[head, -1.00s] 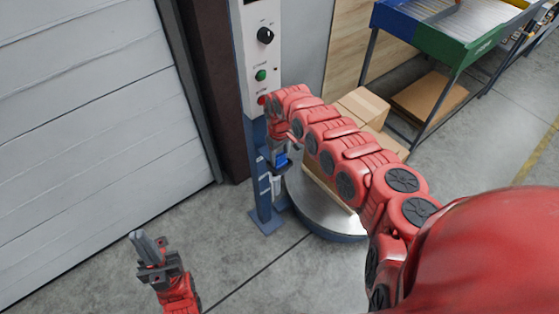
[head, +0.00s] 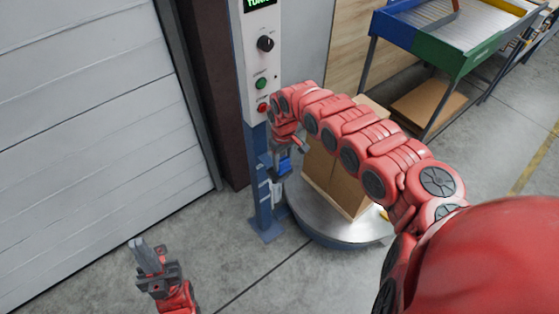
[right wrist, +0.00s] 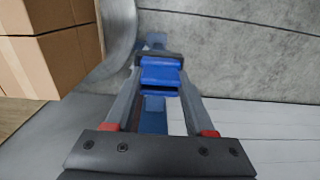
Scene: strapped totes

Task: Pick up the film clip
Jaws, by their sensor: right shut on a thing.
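The blue film clip (right wrist: 160,75) is between the fingertips of my right gripper (right wrist: 160,82) in the right wrist view. The gripper is shut on it. In the head view the clip (head: 284,166) shows as a small blue piece at the fingers of my right gripper (head: 283,160), beside the blue post and above the turntable's left edge. My arm partly hides the hand there. My left gripper (head: 144,256) is at the lower left, over bare floor and far from the clip. Its fingers look close together, but I cannot tell whether they touch.
A blue and white control post (head: 263,195) stands just left of my right gripper. Cardboard boxes (head: 333,180) stand on a round grey turntable (head: 330,229). A rack with coloured edges (head: 440,50) is at the upper right. The front floor is clear.

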